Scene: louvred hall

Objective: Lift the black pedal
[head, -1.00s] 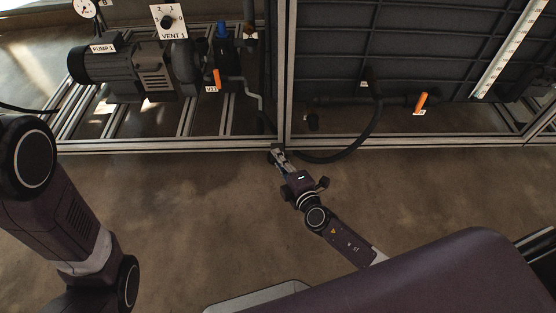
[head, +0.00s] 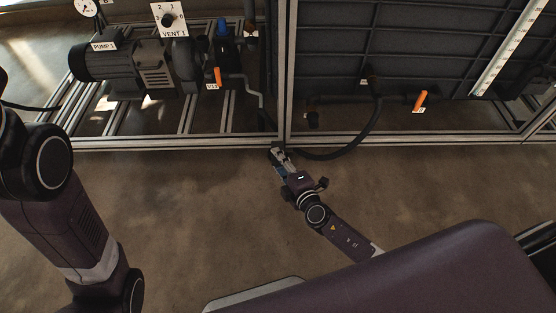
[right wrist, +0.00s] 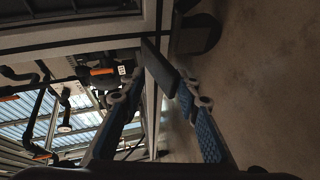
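The black pedal (right wrist: 160,66) shows in the right wrist view as a flat dark plate sticking out beside the pale frame beam. It lies between the tips of my right gripper (right wrist: 158,88), near the right finger; whether it touches that finger I cannot tell. The two blue-padded fingers are spread apart. In the head view my right gripper (head: 277,153) is low at the frame's bottom rail, by the upright post. The pedal is too small and dark to make out there. My left arm is at the left edge, its gripper out of view.
The metal frame (head: 200,142) runs across the top, with a pump (head: 112,68) at left and a dark ribbed panel (head: 335,50) at right. A black hose (head: 362,132) curves just right of my right gripper. The floor (head: 190,210) in front is clear.

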